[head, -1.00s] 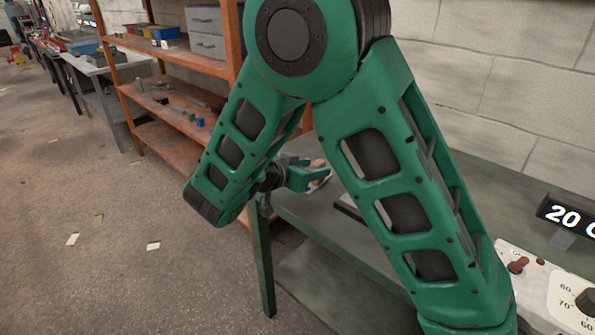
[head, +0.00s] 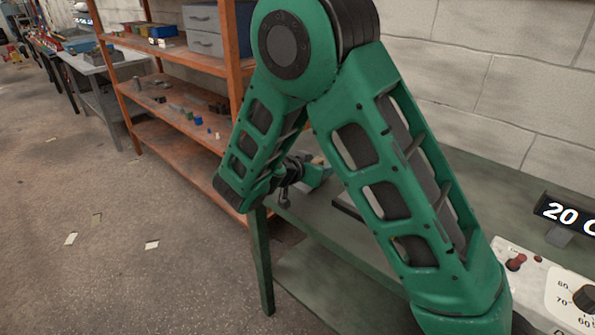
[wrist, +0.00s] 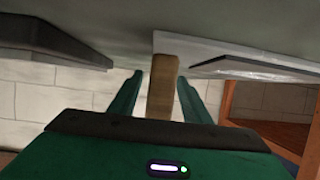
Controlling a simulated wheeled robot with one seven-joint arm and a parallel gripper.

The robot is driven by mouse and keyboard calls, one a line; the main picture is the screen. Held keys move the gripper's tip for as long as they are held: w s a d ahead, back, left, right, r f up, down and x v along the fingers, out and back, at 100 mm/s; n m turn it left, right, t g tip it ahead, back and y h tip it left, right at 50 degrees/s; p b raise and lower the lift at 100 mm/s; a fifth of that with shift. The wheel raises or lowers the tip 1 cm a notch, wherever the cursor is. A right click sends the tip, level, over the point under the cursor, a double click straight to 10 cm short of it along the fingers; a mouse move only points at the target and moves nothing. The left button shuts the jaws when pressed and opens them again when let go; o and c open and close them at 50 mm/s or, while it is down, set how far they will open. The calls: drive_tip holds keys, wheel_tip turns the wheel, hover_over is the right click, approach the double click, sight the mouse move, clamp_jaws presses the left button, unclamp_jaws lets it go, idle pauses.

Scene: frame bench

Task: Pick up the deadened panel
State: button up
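In the wrist view my gripper (wrist: 161,88) has its two green fingers apart. A brown wooden bar (wrist: 162,85) lies between them, with a narrow gap seen on each side. The bar's far end meets a pale flat sheet (wrist: 200,46) on the bench. A thin grey plate (wrist: 255,68) lies to the right of the bar, and a thick dark slab (wrist: 48,42) to the left. I cannot tell which of these is the deadened panel. In the head view my gripper (head: 318,176) is low at the bench, mostly hidden behind my arm.
The green bench (head: 300,212) runs along the block wall. A control box with a dial (head: 545,290) and a display reading "20" (head: 566,212) stand at its near right end. An orange shelf unit (head: 180,130) with bins and small parts stands behind. Open floor lies left.

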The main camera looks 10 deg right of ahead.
clamp_jaws()
drive_tip(key=shift+r, duration=0.1)
